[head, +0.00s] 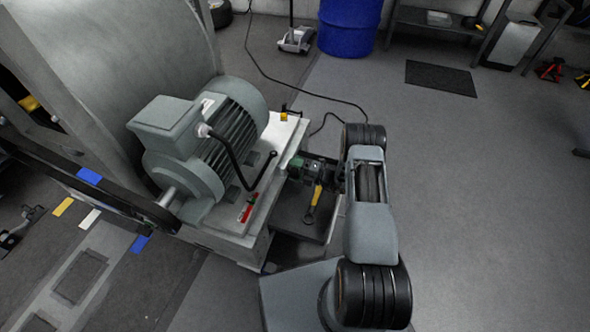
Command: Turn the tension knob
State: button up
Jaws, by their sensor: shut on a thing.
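The grey motor (205,140) sits on a pale base plate (283,140) beside the large drum. My arm reaches over from the right, and my gripper (302,170) is at the plate's right side, pointing left. It is shut on a small part there, which I take to be the tension knob. The jaws and wrist hide most of the knob, and its turn angle cannot be read. A small green patch shows beside the jaws.
A yellow-handled tool (315,200) lies on the dark low shelf (291,211) below my gripper. A black cable (300,92) crosses the floor behind. A blue barrel (348,28) stands at the back.

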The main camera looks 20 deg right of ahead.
dwell(0.4)
jog(key=o, duration=0.9)
jog(key=p+v, duration=0.2)
jog(key=v, duration=1)
jog(key=shift+p, duration=0.35)
